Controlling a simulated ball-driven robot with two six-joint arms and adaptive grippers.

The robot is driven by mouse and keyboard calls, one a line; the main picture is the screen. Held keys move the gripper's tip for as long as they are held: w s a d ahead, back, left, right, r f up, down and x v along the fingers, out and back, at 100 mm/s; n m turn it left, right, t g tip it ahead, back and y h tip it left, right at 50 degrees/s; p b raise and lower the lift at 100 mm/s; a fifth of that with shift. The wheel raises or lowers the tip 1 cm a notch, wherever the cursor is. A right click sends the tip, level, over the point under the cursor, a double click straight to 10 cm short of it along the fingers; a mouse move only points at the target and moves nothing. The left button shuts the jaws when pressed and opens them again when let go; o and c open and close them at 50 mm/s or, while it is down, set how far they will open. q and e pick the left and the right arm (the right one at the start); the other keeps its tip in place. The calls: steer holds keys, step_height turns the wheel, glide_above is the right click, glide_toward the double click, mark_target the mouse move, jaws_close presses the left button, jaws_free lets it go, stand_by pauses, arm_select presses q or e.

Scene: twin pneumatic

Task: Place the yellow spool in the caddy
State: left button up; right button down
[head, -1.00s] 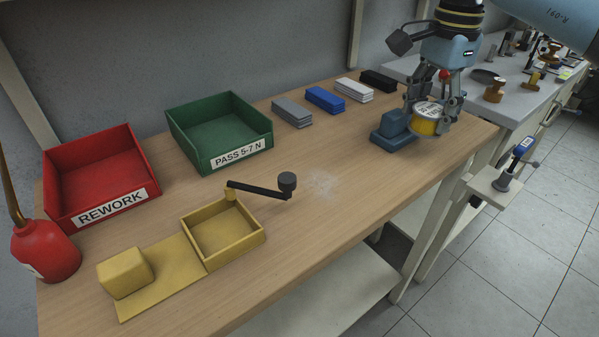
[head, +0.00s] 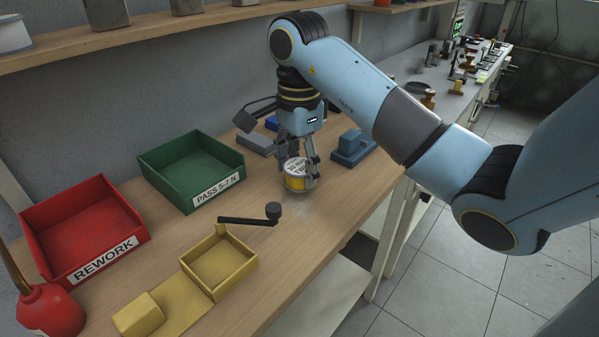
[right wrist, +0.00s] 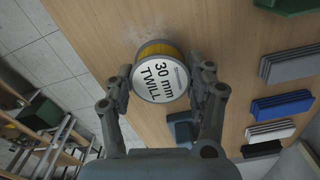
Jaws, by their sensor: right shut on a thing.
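The yellow spool (head: 296,176) has a white top label, which reads "30 mm TWILL" in the right wrist view (right wrist: 160,76). My right gripper (head: 300,172) is shut on it, with a finger on each side, over the middle of the bench. I cannot tell how far the spool is above the wood. The yellow caddy (head: 218,288) lies nearer the front left, with an open square compartment, a flat section and a raised block. The compartment looks empty. My left gripper is not in view.
A black crank arm with a knob (head: 272,212) reaches from the caddy's back corner towards the spool. A green PASS bin (head: 226,178), red REWORK bin (head: 130,235) and red oil can (head: 50,312) stand left. A blue block-like fixture (head: 352,147) is right of the gripper.

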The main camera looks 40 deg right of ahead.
mark_target(300, 182)
steer(key=shift+f, duration=1.8)
steer(key=shift+f+b, duration=0.2)
steer(key=shift+b, duration=0.2)
steer(key=shift+c, duration=2.2)
jaws_free()
steer(key=shift+r, duration=0.1)
